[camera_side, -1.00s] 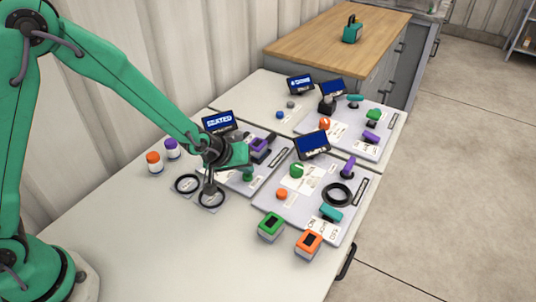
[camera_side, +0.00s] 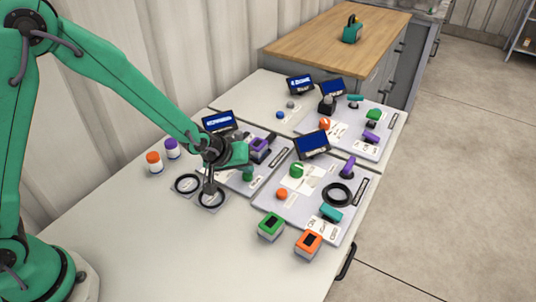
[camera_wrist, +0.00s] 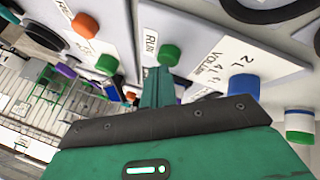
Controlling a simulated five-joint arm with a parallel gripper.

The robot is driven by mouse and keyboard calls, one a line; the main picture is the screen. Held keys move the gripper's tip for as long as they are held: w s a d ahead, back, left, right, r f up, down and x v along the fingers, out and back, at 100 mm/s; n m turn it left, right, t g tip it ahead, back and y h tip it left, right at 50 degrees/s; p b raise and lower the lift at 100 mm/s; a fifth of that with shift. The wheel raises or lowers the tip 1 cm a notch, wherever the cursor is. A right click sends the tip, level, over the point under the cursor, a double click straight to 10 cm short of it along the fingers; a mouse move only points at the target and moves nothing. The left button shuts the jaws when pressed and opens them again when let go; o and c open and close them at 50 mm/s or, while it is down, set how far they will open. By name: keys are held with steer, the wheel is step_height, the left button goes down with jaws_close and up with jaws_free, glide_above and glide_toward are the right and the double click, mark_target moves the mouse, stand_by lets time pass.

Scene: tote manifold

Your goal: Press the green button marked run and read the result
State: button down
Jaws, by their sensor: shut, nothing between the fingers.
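A green button (camera_wrist: 168,55) marked RUN shows in the wrist view on a pale panel (camera_wrist: 187,22). The shut fingers of my gripper (camera_wrist: 158,72) end right beside it in that picture; I cannot tell whether they touch it. In the side view my gripper (camera_side: 209,188) hangs over the near-left area by two black rings, close to a green knob (camera_side: 248,175) on the left panel. A dark screen (camera_side: 217,121) behind that panel shows a line of white text on blue, too small to read.
A blue knob (camera_wrist: 243,86) marked VOLUME is beside the button. Orange-capped (camera_side: 154,162) and purple-capped (camera_side: 172,149) jars stand left. Green (camera_side: 271,227) and orange (camera_side: 308,244) boxes stand at the front. Other panels fill the right; the front-left table is clear.

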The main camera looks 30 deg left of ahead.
mark_target(243, 176)
steer(key=shift+r, duration=0.6)
steer(key=shift+r, duration=0.1)
steer(key=shift+r, duration=2.45)
steer(key=s+a+r+m+y, duration=0.1)
steer(key=s+a+r+m, duration=0.1)
steer(key=s+a+r, duration=0.75)
steer(key=s+a+r+m, duration=0.1)
steer(key=s+a+r, duration=0.1)
steer(key=s, duration=0.6)
steer(key=s+a+r+m+g+y, duration=0.1)
steer(key=s+r, duration=0.3)
steer(key=s, duration=0.4)
steer(key=shift+a+m, duration=0.6)
steer(key=shift+a, duration=0.25)
